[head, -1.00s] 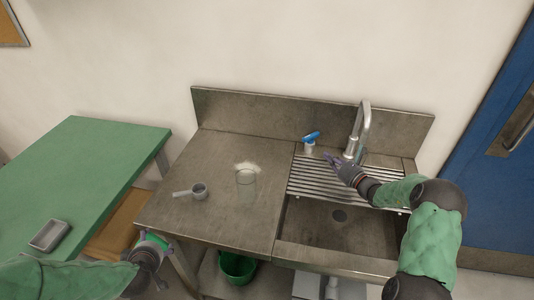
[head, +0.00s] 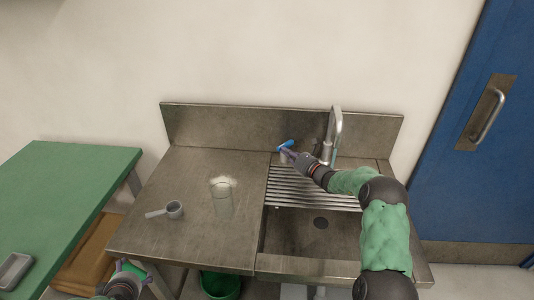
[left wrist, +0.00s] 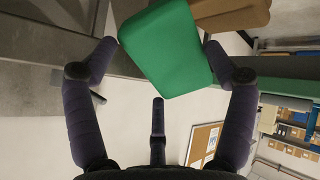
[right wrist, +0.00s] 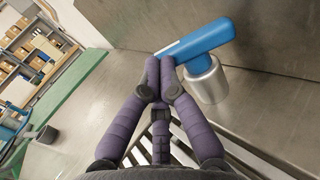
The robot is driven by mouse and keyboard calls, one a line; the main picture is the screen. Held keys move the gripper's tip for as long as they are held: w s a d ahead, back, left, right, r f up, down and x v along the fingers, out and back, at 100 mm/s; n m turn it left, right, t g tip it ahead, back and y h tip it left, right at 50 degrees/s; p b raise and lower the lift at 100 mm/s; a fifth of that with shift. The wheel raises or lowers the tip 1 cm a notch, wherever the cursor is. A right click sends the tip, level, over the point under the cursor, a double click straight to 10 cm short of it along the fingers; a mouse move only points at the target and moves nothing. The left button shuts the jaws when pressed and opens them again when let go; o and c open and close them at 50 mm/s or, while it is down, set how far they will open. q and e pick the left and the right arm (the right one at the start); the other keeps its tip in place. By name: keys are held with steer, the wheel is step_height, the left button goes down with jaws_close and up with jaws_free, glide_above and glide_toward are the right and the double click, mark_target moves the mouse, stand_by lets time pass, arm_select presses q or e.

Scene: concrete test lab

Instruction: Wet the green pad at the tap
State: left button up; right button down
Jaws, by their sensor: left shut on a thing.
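The green pad (left wrist: 165,48) is held between the fingers of my left gripper (left wrist: 160,60), which is shut on it. In the head view the pad (head: 130,268) and left gripper (head: 122,280) are low at the left, off the counter's front left corner. The tap (head: 335,135) stands behind the sink (head: 310,235), its spout bent over forward. A blue lever (right wrist: 200,40) sits on a short metal post (right wrist: 207,80) left of the tap. My right gripper (right wrist: 159,68) has its fingertips together at the lever's end; I cannot tell whether they touch it.
A ribbed drainer (head: 300,190) spans the back of the sink. A green bucket (head: 220,286) is below. A green table (head: 60,190) stands at the left.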

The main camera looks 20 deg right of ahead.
steer(key=shift+w+a, duration=0.3)
steer(key=shift+a, duration=0.25)
stand_by(0.9)
steer(key=shift+w+a+b, duration=0.4)
steer(key=shift+w+a, duration=0.05)
stand_by(0.6)
